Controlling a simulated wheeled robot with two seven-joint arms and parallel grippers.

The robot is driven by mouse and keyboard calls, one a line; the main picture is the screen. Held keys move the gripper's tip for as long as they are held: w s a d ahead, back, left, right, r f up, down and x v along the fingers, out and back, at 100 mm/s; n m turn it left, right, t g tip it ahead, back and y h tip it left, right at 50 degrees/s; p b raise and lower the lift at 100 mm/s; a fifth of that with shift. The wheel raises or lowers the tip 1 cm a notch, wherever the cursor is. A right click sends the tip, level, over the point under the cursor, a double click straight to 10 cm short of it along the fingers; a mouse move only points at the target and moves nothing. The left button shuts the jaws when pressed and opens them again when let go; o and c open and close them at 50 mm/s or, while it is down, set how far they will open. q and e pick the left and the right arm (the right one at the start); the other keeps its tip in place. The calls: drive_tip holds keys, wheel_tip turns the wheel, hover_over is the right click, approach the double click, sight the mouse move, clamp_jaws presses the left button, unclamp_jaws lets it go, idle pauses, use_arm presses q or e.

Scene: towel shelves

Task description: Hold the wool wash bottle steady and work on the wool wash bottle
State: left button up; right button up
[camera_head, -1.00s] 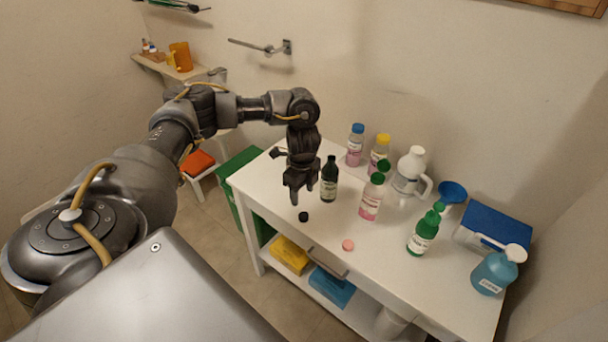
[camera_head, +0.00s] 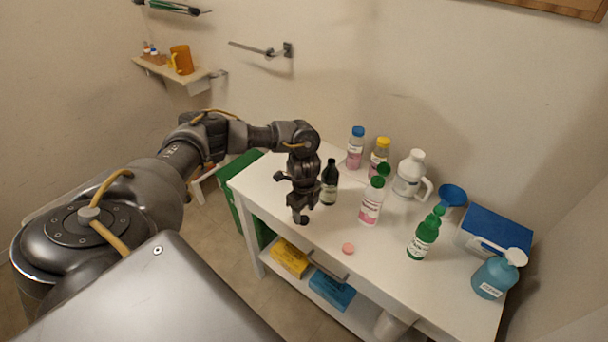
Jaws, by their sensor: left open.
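I cannot read the labels, so which bottle is the wool wash bottle is not certain. A dark bottle (camera_head: 329,184) with a pale label stands upright on the white table, just right of my left gripper and apart from it. A pink bottle with a green cap (camera_head: 371,204) stands further right. My left gripper (camera_head: 300,214) points down over the table's front left part, open. The small black cap on the table there is not clearly distinguishable from the dark fingers. My right gripper is not in view.
A pink cap (camera_head: 348,248) lies near the table's front edge. A green spray bottle (camera_head: 424,236), white jug (camera_head: 409,174), blue funnel (camera_head: 452,196), blue box (camera_head: 494,232) and teal bottle (camera_head: 492,276) stand right. Other pink bottles stand behind.

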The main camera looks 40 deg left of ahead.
sight(304, 219)
use_arm(q)
drive_tip(key=shift+w+f, duration=0.1)
drive_tip(key=shift+f, duration=1.5)
drive_tip(key=c, duration=1)
